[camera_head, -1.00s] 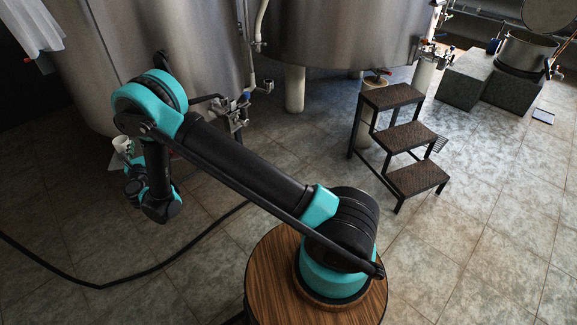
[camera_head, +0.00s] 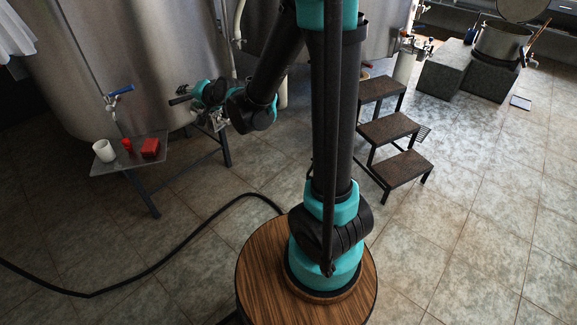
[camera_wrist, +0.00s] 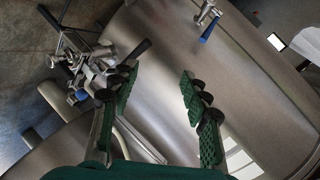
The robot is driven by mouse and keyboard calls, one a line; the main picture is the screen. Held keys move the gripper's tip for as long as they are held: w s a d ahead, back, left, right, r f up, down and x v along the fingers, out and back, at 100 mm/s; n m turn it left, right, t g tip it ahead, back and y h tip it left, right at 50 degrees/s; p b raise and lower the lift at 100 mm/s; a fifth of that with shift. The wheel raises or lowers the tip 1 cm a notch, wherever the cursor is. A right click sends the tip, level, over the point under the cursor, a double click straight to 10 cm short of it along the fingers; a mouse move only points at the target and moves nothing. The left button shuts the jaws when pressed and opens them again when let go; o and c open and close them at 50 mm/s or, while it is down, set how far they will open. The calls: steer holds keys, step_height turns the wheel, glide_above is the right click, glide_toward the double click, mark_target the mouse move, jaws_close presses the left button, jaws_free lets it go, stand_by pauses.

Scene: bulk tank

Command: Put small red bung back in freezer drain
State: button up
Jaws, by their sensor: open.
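A small red piece (camera_head: 127,145), perhaps the bung, stands on a small metal side table (camera_head: 118,165) at the left of the head view. It is too small to identify for certain. My gripper (camera_head: 178,95) is above and to the right of the table, pointing left in front of the steel tank, well apart from the red piece. In the wrist view my gripper (camera_wrist: 150,98) has its two green-padded fingers wide apart, with nothing between them. I cannot make out a freezer or its drain in either view.
A white cup (camera_head: 104,151) and a red block (camera_head: 150,148) flank the red piece. Large steel tanks (camera_head: 140,60) stand behind, with a blue-handled valve (camera_head: 120,91) above the table. Steps (camera_head: 385,128) stand right. A black hose (camera_head: 150,268) crosses the otherwise open floor.

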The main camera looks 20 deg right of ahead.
steer(key=s+d+f+n+g+h, duration=0.3)
steer(key=s+d+f, duration=0.3)
steer(key=s+d, duration=0.5)
steer(key=shift+s+d+h, duration=0.2)
steer(key=shift+d+h, duration=0.1)
steer(key=shift+d, duration=0.85)
steer(key=s+d+f+n+g+h, duration=0.1)
steer(key=s+d+f, duration=0.1)
steer(key=s, duration=0.3)
steer(key=s+d+f+n+g+h, duration=0.1)
steer(key=s+d+f, duration=0.1)
steer(key=s+d, duration=0.2)
steer(key=s+d+f+g+h, duration=0.1)
steer(key=s+d+f, duration=0.1)
steer(key=s+d, duration=0.3)
steer(key=shift+s+d+f+n+g+h, duration=0.15)
steer(key=shift+s+f+n+g+h, duration=0.15)
steer(key=shift+s+n, duration=0.1)
steer(key=shift+c, duration=0.9)
steer(key=shift+s+d+f, duration=0.15)
steer(key=shift+s+d, duration=0.1)
steer(key=shift+c, duration=0.7)
steer(key=shift+a, duration=0.1)
